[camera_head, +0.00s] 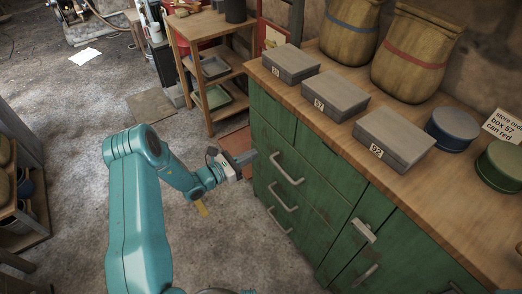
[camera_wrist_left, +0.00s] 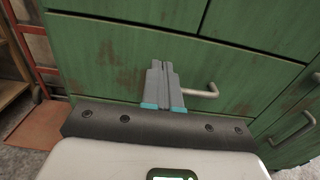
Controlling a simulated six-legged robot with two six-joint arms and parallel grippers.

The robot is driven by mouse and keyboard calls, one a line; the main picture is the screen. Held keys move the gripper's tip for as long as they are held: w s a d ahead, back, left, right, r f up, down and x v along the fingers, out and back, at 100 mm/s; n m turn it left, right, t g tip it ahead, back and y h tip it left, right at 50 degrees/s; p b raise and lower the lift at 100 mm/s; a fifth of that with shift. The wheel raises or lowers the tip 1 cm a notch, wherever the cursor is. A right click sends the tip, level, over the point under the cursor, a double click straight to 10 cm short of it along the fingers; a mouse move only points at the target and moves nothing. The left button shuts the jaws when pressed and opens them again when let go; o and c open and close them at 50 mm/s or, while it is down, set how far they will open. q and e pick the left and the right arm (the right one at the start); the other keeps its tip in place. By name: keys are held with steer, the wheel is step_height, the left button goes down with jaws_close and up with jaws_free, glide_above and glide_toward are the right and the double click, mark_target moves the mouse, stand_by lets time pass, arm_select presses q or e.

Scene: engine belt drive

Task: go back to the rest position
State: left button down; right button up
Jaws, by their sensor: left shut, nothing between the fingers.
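My left gripper (camera_head: 247,158) is in front of the green cabinet (camera_head: 315,165), near the handle of its upper left drawer. In the left wrist view the gripper (camera_wrist_left: 161,66) is shut, its two grey fingers together with nothing between them. A drawer handle (camera_wrist_left: 203,91) shows just to the right of the fingers, and I cannot tell whether they touch the drawer front. All the drawers and doors in view look closed. My right gripper is not in view.
The wooden cabinet top (camera_head: 318,98) bears three grey boxes, two round tins (camera_head: 452,129) and two sacks (camera_head: 413,55). A wooden shelf unit (camera_head: 205,60) stands behind the cabinet's left end. Another shelf (camera_head: 22,190) is at the far left. The floor (camera_head: 75,130) around my left arm is mostly clear.

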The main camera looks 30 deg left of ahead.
arm_select(q)
steer(key=s+d+f+m+g+y+p, duration=0.3)
steer(key=s+d+m+g+p, duration=0.5)
steer(key=s+d+m+g, duration=0.8)
steer(key=s+d+f+m, duration=0.1)
steer(key=s+d+m, duration=0.6)
steer(key=s+m, duration=0.3)
steer(key=shift+d+f+m, duration=0.2)
steer(key=shift+d+m, duration=0.05)
steer(key=shift+m, duration=1.45)
